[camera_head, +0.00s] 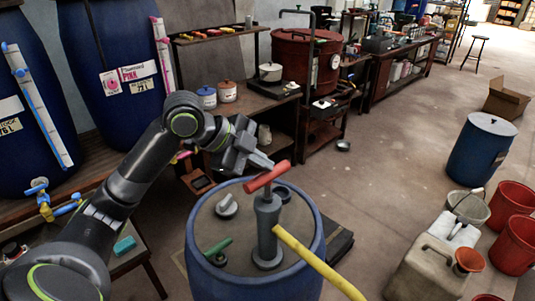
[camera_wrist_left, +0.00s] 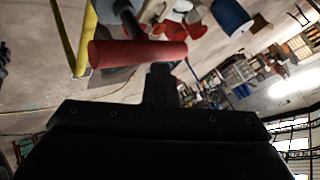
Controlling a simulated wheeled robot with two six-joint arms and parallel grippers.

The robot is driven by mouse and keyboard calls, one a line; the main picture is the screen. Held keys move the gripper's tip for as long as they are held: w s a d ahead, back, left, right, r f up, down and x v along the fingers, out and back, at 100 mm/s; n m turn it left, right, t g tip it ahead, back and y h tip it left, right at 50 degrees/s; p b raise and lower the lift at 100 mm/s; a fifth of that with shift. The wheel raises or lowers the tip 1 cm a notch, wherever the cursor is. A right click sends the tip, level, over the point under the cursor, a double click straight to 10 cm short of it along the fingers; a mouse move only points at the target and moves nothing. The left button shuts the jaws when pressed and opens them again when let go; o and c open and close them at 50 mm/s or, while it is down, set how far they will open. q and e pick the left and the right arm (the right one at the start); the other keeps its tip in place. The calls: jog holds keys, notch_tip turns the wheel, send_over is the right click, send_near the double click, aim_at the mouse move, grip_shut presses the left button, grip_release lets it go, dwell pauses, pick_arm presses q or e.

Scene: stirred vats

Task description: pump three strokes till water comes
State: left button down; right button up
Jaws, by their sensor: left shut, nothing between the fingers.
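A grey hand pump (camera_head: 267,228) stands upright on the lid of a blue drum (camera_head: 207,277). Its red crossbar handle (camera_head: 266,176) sits close above the pump body, and a yellow spout or hose (camera_head: 318,262) slants down to the right from it. No water shows at the part of the spout in view; its end is cut off by the frame. My left gripper (camera_head: 266,163) is shut and empty, just behind and left of the red handle. In the left wrist view the red handle (camera_wrist_left: 138,54) lies just beyond the fingers (camera_wrist_left: 160,75). My right gripper is not in view.
The drum lid also carries a grey cap (camera_head: 226,206) and a green object (camera_head: 217,246). A beige jerrycan (camera_head: 425,268), red buckets (camera_head: 514,243) and another blue drum (camera_head: 481,148) stand on the right. Tall blue vats (camera_head: 107,62) stand at left. The middle floor is open.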

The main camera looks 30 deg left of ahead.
aim_at(262, 174)
pick_arm(q)
jog(key=shift+f+b, duration=0.9)
jog(key=shift+f, duration=0.7)
dwell(0.8)
jog(key=shift+r+p, duration=3.55)
jog(key=shift+r, duration=0.1)
notch_tip(262, 174, up, 6)
jog(key=p, duration=0.6)
jog(key=shift+w, duration=0.1)
jog(key=shift+a, duration=0.15)
